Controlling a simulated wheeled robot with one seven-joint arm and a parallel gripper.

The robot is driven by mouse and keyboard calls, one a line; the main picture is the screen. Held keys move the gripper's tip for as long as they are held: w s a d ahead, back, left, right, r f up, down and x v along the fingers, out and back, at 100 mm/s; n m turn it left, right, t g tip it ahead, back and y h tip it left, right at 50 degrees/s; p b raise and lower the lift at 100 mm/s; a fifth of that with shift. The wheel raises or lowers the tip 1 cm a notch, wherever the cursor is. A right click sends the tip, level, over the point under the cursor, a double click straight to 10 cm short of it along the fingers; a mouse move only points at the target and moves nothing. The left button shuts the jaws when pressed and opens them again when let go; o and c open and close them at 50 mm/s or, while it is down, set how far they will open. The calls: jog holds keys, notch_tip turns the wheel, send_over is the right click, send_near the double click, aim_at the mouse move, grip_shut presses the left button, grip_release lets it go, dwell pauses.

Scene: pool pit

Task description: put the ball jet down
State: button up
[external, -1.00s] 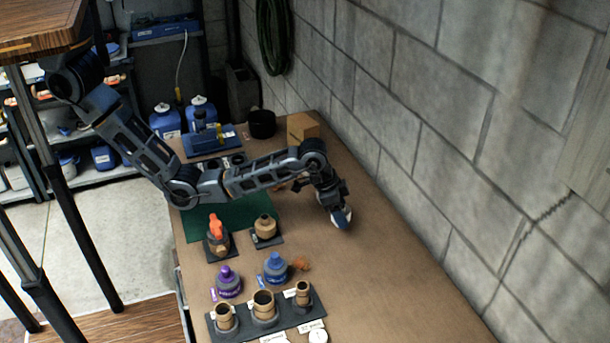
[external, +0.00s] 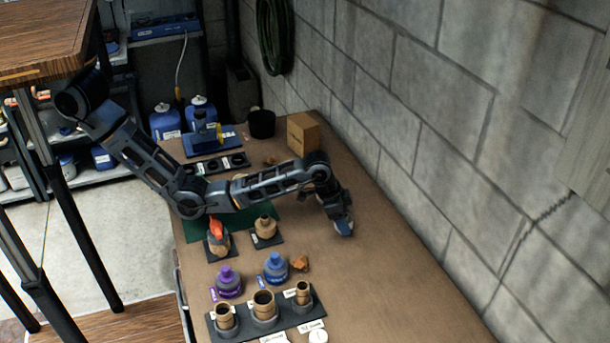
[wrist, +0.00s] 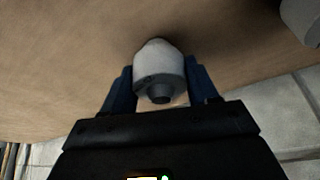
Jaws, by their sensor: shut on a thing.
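The ball jet (wrist: 158,72) is a pale grey-white rounded fitting with a darker round stub facing the wrist camera. It sits between the two blue fingers of my gripper (wrist: 160,88) in the wrist view. My gripper (external: 342,226) is shut on it, pointing down low over the brown bench top (external: 385,265), near the wall side. In the external view the jet is mostly hidden by the fingers. I cannot tell whether it touches the bench.
A blue bottle (external: 275,267), a purple bottle (external: 228,282) and a dark rack of brown fittings (external: 285,322) stand left of and nearer than my gripper. A cardboard box (external: 303,133) stands behind it. The bench to its right and in front is clear. The block wall (external: 470,165) bounds the right.

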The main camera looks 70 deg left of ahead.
jog(key=shift+f, duration=0.1)
jog(key=o, duration=1)
jog(key=shift+o, duration=0.2)
jog(key=v, duration=1.2)
jog(key=shift+s, duration=0.1)
